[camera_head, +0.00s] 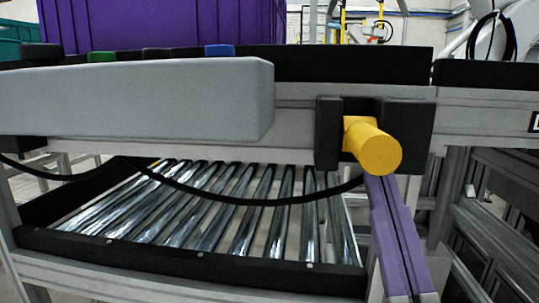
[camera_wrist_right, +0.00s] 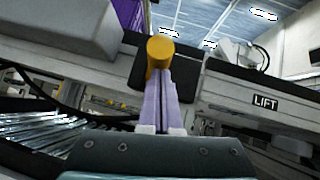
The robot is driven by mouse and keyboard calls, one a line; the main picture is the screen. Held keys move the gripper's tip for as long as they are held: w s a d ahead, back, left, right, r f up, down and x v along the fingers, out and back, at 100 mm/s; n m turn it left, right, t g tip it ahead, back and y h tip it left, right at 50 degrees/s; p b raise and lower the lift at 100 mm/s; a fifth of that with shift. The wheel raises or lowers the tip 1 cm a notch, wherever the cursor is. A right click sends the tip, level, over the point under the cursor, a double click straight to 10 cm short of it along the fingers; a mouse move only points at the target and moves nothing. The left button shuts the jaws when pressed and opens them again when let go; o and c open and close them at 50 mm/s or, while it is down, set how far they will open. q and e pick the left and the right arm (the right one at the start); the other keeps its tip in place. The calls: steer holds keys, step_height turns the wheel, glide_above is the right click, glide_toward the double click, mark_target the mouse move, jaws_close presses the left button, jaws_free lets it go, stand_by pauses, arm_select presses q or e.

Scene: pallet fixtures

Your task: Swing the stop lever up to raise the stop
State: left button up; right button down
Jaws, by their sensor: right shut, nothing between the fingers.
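The stop lever shows as a yellow round handle (camera_head: 372,146) that sticks out toward me between two black blocks on the grey rail. It also shows in the right wrist view (camera_wrist_right: 160,48), at top centre. My right gripper (camera_head: 379,184) has long purple fingers that come up from below. They are closed together, with nothing between them. Their tips (camera_wrist_right: 160,76) are right under the yellow handle; I cannot tell whether they touch it. The handle hides part of the tips. My left gripper is not in view. I cannot make out the stop itself.
A grey box-shaped housing (camera_head: 130,95) juts out left of the handle. A black cable (camera_head: 270,201) hangs below the rail, over a roller bed (camera_head: 210,210). A purple crate (camera_head: 160,25) stands behind. A "LIFT" label (camera_wrist_right: 265,102) is on the rail to the right.

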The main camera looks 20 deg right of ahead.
mark_target(394, 156)
steer(key=r+g+p, duration=0.1)
steer(key=p, duration=0.2)
steer(key=r+g+p, duration=0.1)
steer(key=p, duration=0.2)
steer(key=r+m+g+p, duration=0.1)
steer(key=r+g+p, duration=0.1)
steer(key=shift+s+a+y+p, duration=0.2)
steer(key=shift+s+y+p, duration=0.1)
steer(key=shift+y+p, duration=0.1)
arm_select(q)
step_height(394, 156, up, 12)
steer(key=p, duration=0.1)
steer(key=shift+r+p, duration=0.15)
steer(key=shift+p, duration=0.15)
arm_select(e)
steer(key=shift+r+g, duration=0.1)
steer(key=shift+g, duration=0.4)
